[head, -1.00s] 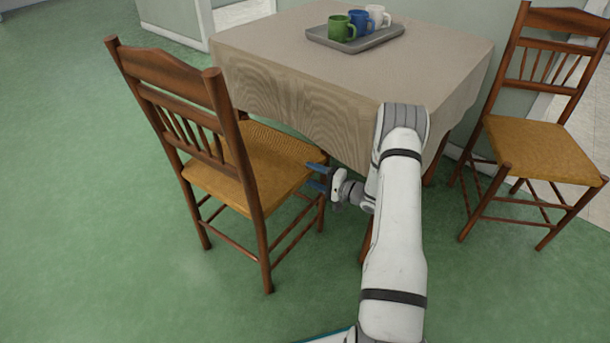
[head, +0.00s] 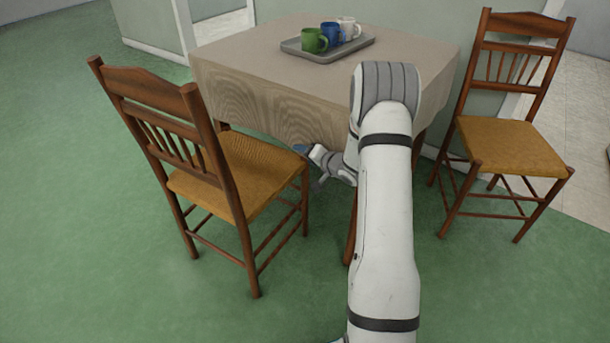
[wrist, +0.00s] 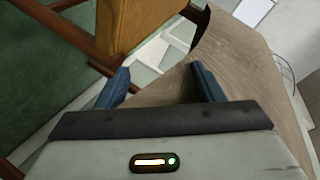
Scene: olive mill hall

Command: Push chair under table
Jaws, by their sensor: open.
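A brown wooden chair (head: 190,150) with a tan woven seat stands on the left side of the table, its seat facing the table. The table (head: 235,75) has a beige cloth hanging over its edges. My gripper (head: 306,151) is low beside the table, at the seat's near right corner. In the wrist view its two blue fingers (wrist: 163,82) are spread with nothing held between them. The chair's seat edge (wrist: 135,28) lies just beyond the left finger there, and the cloth (wrist: 250,85) is to the right. Whether a finger touches the chair I cannot tell.
A second chair (head: 510,145) stands at the table's right side. A grey tray (head: 290,48) on the table holds a green mug (head: 314,40), a blue mug (head: 331,35) and a white mug (head: 349,28). Green floor (head: 90,240) is clear left of the chair.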

